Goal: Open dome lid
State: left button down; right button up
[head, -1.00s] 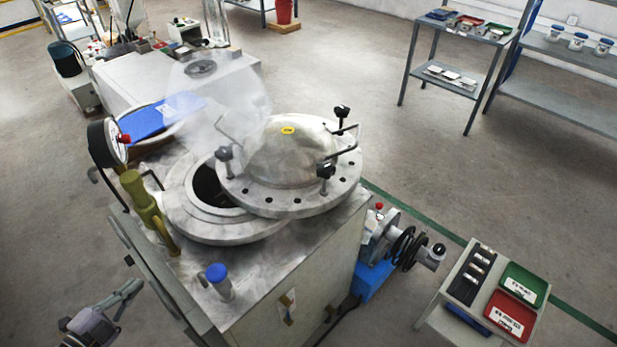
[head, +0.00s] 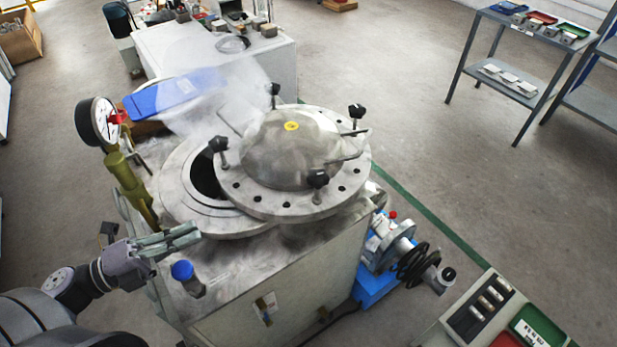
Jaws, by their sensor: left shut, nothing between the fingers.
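The grey metal dome lid (head: 275,160) has a bolted flange, black knobs and bent handles. It sits off to the right of the round vessel rim (head: 178,205), over part of it. A dark crescent of the opening (head: 205,178) shows at the left, with pale steam above it. My left gripper (head: 196,234) is shut and empty, at the front left of the vessel, apart from the lid. My right gripper is out of view.
A pressure gauge (head: 97,122) and an olive lever (head: 128,180) stand at the vessel's left. A blue-capped fitting (head: 184,272) is just below my left gripper. A handwheel (head: 415,262) sticks out at the right. A tray stand (head: 480,315) is at lower right.

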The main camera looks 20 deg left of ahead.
pick_arm(q)
jog(key=p, duration=0.1)
send_near(311, 178)
jog(key=p+x, duration=0.3)
jog(key=x, duration=0.2)
jog(key=shift+w+d+r+p, duration=0.1)
jog(key=shift+w+r+p, duration=0.05)
jog(key=shift+p, duration=0.2)
jog(key=shift+w+d, duration=0.45)
jog(key=shift+d, duration=0.05)
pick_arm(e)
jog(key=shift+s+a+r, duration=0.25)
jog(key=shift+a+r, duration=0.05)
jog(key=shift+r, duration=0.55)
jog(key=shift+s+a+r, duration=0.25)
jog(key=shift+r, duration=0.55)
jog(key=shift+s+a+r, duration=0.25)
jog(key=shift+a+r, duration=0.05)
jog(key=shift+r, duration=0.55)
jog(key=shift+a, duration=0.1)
